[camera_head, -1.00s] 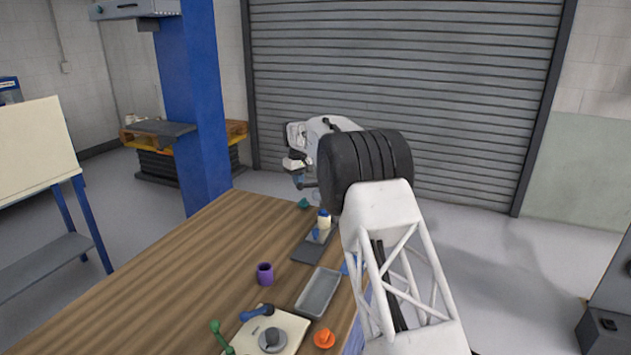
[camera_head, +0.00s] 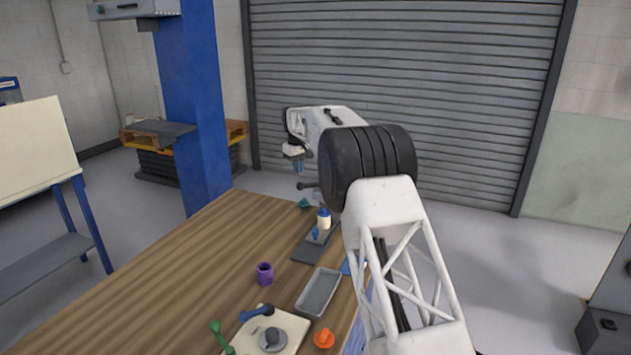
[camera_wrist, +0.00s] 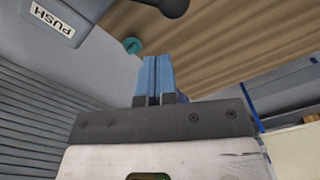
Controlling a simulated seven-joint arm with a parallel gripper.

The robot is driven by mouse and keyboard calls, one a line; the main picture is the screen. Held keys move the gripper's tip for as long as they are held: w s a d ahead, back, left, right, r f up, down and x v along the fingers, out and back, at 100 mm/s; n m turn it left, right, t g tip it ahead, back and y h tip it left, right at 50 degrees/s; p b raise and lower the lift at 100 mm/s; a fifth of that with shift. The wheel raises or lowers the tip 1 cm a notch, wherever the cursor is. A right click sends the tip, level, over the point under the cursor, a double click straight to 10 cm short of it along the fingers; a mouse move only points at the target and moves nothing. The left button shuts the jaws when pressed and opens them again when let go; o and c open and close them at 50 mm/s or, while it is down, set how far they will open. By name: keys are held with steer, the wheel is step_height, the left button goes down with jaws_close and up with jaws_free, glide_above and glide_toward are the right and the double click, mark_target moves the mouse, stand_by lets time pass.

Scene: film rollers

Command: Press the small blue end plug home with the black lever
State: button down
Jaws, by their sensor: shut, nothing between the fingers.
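My gripper (camera_head: 298,167) is raised above the far end of the table. Its blue fingertips are pressed together and empty in the wrist view (camera_wrist: 155,76). The black lever (camera_head: 307,186) sticks out to the left just below the fingers, apart from them; its dark knob shows at the top edge of the wrist view (camera_wrist: 173,6). Below it, a small white piece with a blue top (camera_head: 324,218) stands upright on a dark grey base (camera_head: 308,253). Another blue bit (camera_head: 315,233) is in front of it. I cannot tell which blue part is the end plug or how deep it sits.
A teal piece (camera_head: 304,203) lies near the table's far edge. The table's left side is clear. A housing labelled PUSH (camera_wrist: 52,20) is close by.

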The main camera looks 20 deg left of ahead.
steer(key=shift+r, duration=0.8)
